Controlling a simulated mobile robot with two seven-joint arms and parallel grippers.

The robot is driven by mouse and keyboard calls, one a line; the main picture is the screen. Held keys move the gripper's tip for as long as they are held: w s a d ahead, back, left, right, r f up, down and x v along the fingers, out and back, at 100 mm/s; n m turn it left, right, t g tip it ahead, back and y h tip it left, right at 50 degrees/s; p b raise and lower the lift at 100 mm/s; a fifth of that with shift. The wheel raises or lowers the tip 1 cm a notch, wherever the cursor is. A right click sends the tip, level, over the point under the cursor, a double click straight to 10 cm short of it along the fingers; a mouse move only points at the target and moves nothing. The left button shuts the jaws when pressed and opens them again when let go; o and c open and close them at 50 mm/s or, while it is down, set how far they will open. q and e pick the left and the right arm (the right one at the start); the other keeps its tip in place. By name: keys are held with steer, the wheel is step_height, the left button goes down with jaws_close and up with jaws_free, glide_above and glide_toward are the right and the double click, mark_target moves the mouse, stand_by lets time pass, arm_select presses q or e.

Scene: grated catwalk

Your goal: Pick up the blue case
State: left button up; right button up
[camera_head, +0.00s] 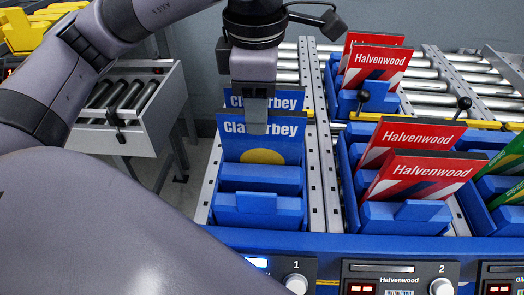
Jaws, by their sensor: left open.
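Two blue cases with white lettering, partly covered, stand one behind the other in a blue holder at the left slot. The front blue case (288,148) shows a yellow disc; only the top strip of the rear blue case (293,100) shows. My left gripper (256,115) points down from above at these cases. One grey finger overlaps the front case's upper middle, covering part of its lettering. The other finger is hidden, so I cannot tell whether it touches a case. The gripper is open. My right gripper is out of view.
Red Halvenwood cases (423,175) stand in blue holders to the right, with more red cases (376,62) behind. A green case (508,158) is at the right edge. Small black-knobbed levers (463,104) stick up. A numbered control panel (400,280) runs along the front.

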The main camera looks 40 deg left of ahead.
mark_target(261, 146)
arm_select(q)
steer(key=shift+w+f, duration=0.2)
steer(key=shift+f, duration=0.75)
steer(key=shift+w+f, duration=0.15)
steer(key=shift+f, duration=0.8)
jaws_close()
